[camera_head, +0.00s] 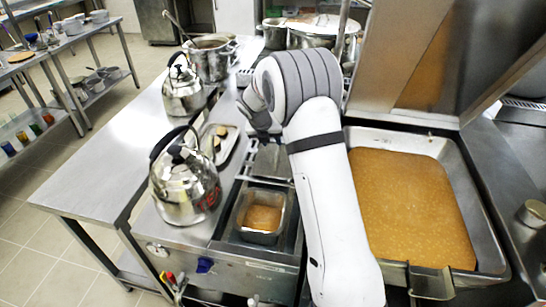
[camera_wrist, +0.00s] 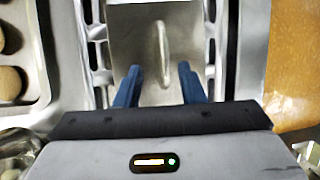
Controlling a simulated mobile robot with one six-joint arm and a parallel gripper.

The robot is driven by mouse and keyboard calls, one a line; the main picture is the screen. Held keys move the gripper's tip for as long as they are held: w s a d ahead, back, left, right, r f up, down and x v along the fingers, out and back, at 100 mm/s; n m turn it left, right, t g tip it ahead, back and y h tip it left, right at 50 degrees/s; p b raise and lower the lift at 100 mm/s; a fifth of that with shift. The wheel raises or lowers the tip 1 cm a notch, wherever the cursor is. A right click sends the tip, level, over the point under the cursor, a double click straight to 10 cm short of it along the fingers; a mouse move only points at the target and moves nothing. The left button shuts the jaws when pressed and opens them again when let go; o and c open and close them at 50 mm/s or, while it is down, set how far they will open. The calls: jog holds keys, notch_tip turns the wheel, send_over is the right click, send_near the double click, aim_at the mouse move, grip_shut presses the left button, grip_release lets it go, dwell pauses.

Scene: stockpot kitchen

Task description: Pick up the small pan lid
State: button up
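The small pan lid (camera_wrist: 130,40) is a flat metal plate with a raised bar handle (camera_wrist: 162,42), at the top middle of the wrist view. In the head view what looks like the same lid (camera_head: 271,163) shows beside my arm, behind the small pan, partly hidden. My gripper (camera_wrist: 160,66) is open, its two blue fingers apart over the lid's near part. The handle lies ahead of the gap between the fingertips, and nothing is held. Whether the fingers touch the lid cannot be told. In the head view my arm hides most of the gripper.
A small pan (camera_head: 262,218) of brown food sits in front of the lid. A large pan (camera_head: 487,250) of brown liquid is to the right. Two kettles (camera_head: 184,187) (camera_head: 183,92), a tray (camera_head: 232,146) and pots (camera_head: 212,60) stand left and behind. The left counter (camera_head: 95,175) is clear.

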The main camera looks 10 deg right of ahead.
aim_at(277, 151)
jog(key=x, duration=0.2)
jog(key=p+x, duration=0.1)
jog(key=x, duration=0.4)
jog(key=shift+s+d+f+p, duration=0.15)
jog(key=shift+d+f+p, duration=0.15)
jog(key=shift+f, duration=0.1)
jog(key=shift+c, duration=0.5)
grip_shut()
